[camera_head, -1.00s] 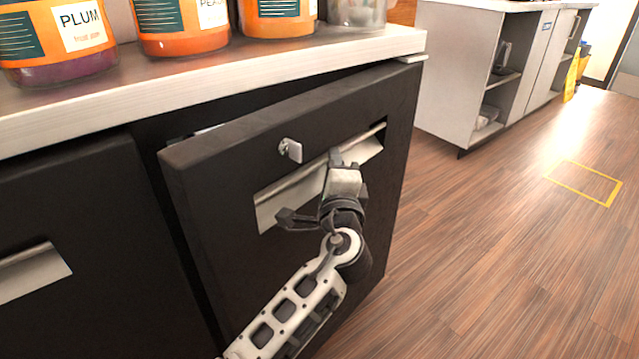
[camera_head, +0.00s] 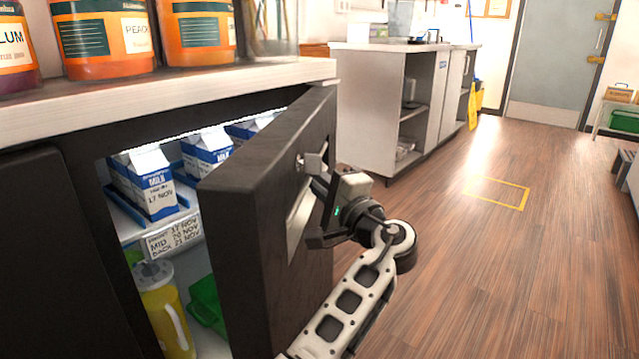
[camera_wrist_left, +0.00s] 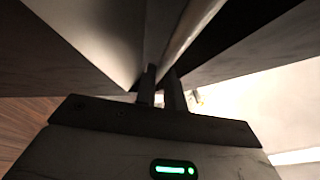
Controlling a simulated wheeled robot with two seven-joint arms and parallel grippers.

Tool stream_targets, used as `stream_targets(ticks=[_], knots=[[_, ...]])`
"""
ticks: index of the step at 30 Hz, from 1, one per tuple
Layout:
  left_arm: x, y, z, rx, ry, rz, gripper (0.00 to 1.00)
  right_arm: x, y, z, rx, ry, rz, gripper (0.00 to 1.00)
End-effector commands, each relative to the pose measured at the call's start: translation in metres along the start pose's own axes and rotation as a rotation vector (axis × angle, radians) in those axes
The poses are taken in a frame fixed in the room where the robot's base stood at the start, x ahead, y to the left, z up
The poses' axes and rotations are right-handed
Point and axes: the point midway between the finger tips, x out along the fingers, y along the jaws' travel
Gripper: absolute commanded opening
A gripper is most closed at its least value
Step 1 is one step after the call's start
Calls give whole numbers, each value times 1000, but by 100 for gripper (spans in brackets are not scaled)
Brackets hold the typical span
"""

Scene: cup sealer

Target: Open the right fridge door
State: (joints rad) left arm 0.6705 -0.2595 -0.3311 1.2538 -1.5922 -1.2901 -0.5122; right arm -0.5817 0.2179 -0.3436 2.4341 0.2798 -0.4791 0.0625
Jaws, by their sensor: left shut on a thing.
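The right fridge door (camera_head: 262,240) is a dark panel standing well open, swung out from the counter. Its metal recessed handle (camera_head: 297,222) is on its outer face, with a small latch (camera_head: 312,162) above. My left gripper (camera_head: 322,212) is at the handle. In the left wrist view its two fingers (camera_wrist_left: 161,88) are close together at the handle edge (camera_wrist_left: 188,45), shut on it. The lit fridge interior shows milk cartons (camera_head: 150,185) on a shelf and a yellow jug (camera_head: 165,310) below. My right gripper is not in view.
Orange jars (camera_head: 105,38) stand on the countertop (camera_head: 180,88) above the fridge. Another dark door (camera_head: 35,250) is at the left. A grey cabinet (camera_head: 375,110) stands behind. The wood floor (camera_head: 480,270) to the right is clear.

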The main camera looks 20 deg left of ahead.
Motion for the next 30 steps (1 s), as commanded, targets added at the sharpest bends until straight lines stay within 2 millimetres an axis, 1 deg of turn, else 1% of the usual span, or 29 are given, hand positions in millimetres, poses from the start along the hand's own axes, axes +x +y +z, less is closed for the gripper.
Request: stream_targets(ticks=[3,4,13,17,20,30], knots=[[1,-2,0,-1,-1,-3,0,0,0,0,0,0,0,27],[1,-2,0,-1,-1,-3,19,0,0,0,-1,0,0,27],[0,-1,-1,-1,3,-2,20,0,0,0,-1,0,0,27],[-9,-1,-1,0,5,-1,20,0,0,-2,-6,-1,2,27],[-26,-1,-1,0,6,0,20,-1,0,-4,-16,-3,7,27],[-107,-2,0,1,5,1,20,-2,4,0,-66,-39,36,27]])
